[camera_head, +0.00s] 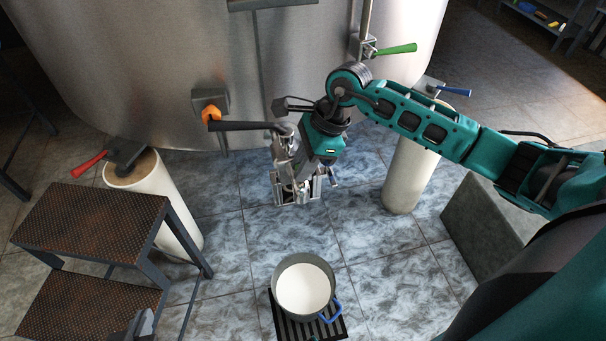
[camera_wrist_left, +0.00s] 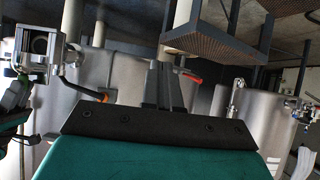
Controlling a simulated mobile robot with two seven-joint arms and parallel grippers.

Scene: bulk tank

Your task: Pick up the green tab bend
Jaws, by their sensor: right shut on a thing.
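A green tab (camera_head: 397,49) sticks out to the right from a metal fitting on a vertical pipe at the tank's right side. The bend's own shape is too small to make out there. My right gripper (camera_head: 300,190) is lower and to the left, in front of the tank, and shut on a metal piece that its jaws largely hide. I cannot tell what that piece is. My left gripper (camera_wrist_left: 165,85) looks shut and empty in the left wrist view. Only its grey tip (camera_head: 145,325) shows at the bottom of the head view.
A red tab (camera_head: 88,163) sits on the left white post (camera_head: 178,205), a blue tab (camera_head: 455,90) by the right post (camera_head: 408,178). A pot (camera_head: 275,292) and steps (camera_head: 95,215) stand in front.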

